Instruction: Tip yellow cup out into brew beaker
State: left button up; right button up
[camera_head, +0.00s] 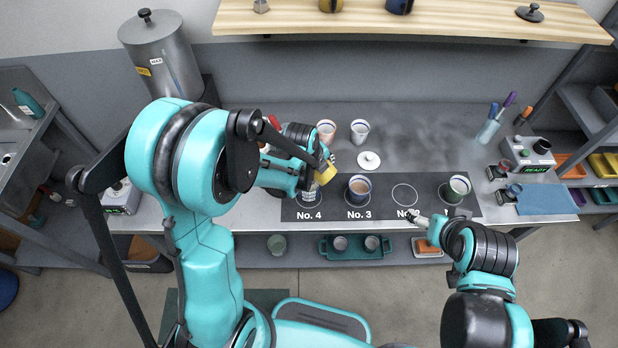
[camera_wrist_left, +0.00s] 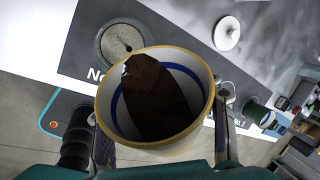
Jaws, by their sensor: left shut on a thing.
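My left gripper (camera_head: 318,166) is shut on the yellow cup (camera_head: 325,175), held above the dark mat near spots No. 4 and No. 3. In the left wrist view the yellow-rimmed cup (camera_wrist_left: 205,80) has a white inside with a blue band. Dark brown contents lie in it and reach its rim at the upper left, so it looks tilted. A clear vessel (camera_head: 309,198), likely the brew beaker, stands on No. 4, partly hidden by my gripper. A round opening with grey-brown contents (camera_wrist_left: 121,40) shows beyond the cup. My right gripper (camera_head: 419,218) is near the empty No. 2 spot; its opening is unclear.
A blue-rimmed cup (camera_head: 359,185) stands on No. 3 and a green cup (camera_head: 458,187) at the mat's right end. Two pale cups (camera_head: 326,130) (camera_head: 360,129) and a white lid (camera_head: 369,160) are behind. A teal tray (camera_head: 350,252) sits on the lower shelf.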

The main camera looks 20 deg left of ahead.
pick_arm(q)
jog(key=shift+r+h+p, duration=0.25)
jog(key=shift+h+p, duration=0.1)
jog(key=shift+h, duration=0.15)
dwell(1.3)
jog(key=shift+s+d+f+n+g+h+b, duration=0.1)
jog(key=shift+d+f+n+g+h+b, duration=0.15)
jog(key=shift+f+g+h+b, duration=0.45)
dwell(1.7)
jog(key=shift+r+h+b, duration=0.4)
jog(key=shift+r, duration=0.05)
dwell(0.8)
